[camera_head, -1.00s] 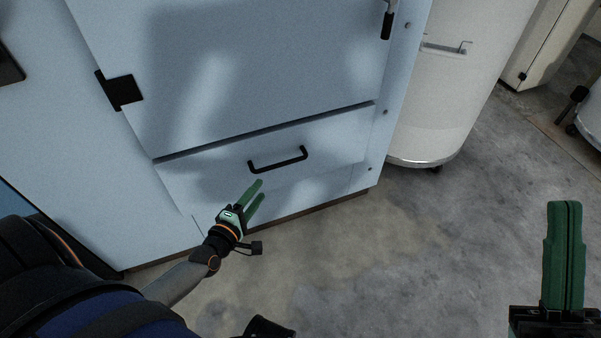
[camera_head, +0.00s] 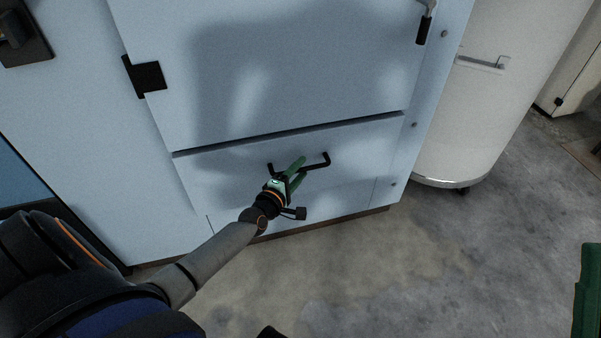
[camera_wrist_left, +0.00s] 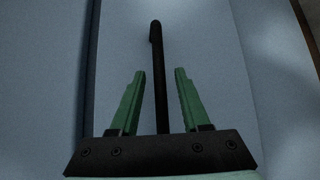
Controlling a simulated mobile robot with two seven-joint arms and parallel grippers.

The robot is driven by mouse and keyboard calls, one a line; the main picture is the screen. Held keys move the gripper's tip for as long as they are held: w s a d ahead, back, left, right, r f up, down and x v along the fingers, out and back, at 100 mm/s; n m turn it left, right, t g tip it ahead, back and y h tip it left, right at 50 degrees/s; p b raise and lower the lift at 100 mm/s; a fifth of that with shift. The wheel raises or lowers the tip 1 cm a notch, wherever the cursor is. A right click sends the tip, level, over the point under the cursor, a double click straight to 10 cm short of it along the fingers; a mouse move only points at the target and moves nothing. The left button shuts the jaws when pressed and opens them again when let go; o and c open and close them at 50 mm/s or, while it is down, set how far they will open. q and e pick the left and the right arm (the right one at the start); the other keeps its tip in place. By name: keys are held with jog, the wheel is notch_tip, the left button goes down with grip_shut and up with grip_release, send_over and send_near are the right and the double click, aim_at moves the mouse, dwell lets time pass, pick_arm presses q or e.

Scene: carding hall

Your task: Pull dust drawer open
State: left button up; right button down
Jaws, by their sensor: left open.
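The dust drawer (camera_head: 235,185) is a pale blue front low on the machine, and it sits flush and shut. Its black bar handle (camera_head: 318,163) is partly hidden behind my left gripper (camera_head: 302,168) in the head view. In the left wrist view, the handle (camera_wrist_left: 158,85) runs between the two green fingers of my left gripper (camera_wrist_left: 160,72). The fingers are open, with a gap to the bar on each side.
A larger pale blue door (camera_head: 290,75) with a black hinge (camera_head: 146,76) is above the drawer. A white cylindrical bin (camera_head: 490,110) stands to the right of the machine. The concrete floor (camera_head: 400,275) in front is clear.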

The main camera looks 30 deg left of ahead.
pick_arm(q)
jog(key=shift+w, duration=0.3)
jog(key=shift+c, duration=0.3)
grip_shut()
dwell(1.0)
